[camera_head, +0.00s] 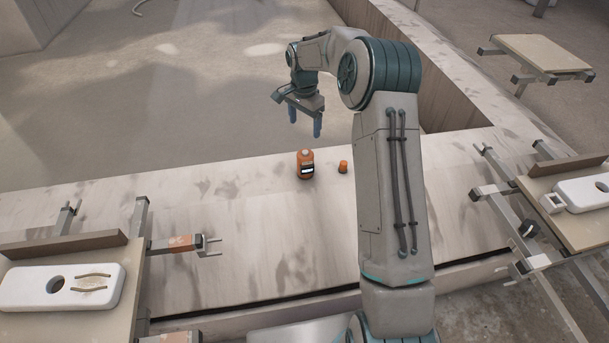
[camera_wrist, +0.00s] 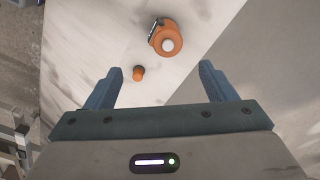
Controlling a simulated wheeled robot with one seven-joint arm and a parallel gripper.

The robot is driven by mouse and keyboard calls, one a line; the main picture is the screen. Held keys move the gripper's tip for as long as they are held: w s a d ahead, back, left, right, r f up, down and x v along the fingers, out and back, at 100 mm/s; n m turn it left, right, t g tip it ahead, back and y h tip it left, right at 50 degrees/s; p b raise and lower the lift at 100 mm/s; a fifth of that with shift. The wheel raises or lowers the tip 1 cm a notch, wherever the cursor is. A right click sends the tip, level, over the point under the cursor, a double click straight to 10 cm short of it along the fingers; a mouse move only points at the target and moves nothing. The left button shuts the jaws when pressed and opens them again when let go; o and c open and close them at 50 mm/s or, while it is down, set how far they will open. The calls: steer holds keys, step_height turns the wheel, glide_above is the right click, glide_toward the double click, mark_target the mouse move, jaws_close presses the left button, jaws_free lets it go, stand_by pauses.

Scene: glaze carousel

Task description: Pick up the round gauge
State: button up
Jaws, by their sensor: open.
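The round gauge (camera_head: 305,165) is an orange body with a dark-framed pale display on its side and a whitish knob on top. It stands upright on the pale stained ledge (camera_head: 250,215). In the wrist view the gauge (camera_wrist: 167,38) shows from above, ahead of the fingertips and right of their middle. My gripper (camera_head: 305,122) is open and empty, above and beyond the gauge, apart from it. In the wrist view my gripper's two blue fingers (camera_wrist: 160,72) are spread wide with nothing between them but the small orange piece (camera_wrist: 138,73) far below.
The small orange piece (camera_head: 343,167) stands just right of the gauge. Metal-armed stands with white slabs flank the ledge, one slab at left (camera_head: 62,288) and one at right (camera_head: 583,194). The ledge left of the gauge is clear.

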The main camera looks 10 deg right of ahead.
steer(key=m+b, duration=0.1)
glide_above(305, 152)
step_height(305, 152, down, 5)
steer(key=shift+f, duration=0.1)
step_height(305, 152, down, 7)
steer(key=shift+f+b, duration=0.1)
steer(key=shift+b, duration=0.85)
steer(key=shift+w+d+f+b, duration=0.1)
steer(key=shift+f+b, duration=0.5)
steer(key=shift+f, duration=0.95)
steer(key=shift+w+f+b, duration=0.1)
steer(key=shift+f+b, duration=0.45)
steer(key=shift+f, duration=1)
steer(key=shift+s+r, duration=0.1)
steer(key=c, duration=1)
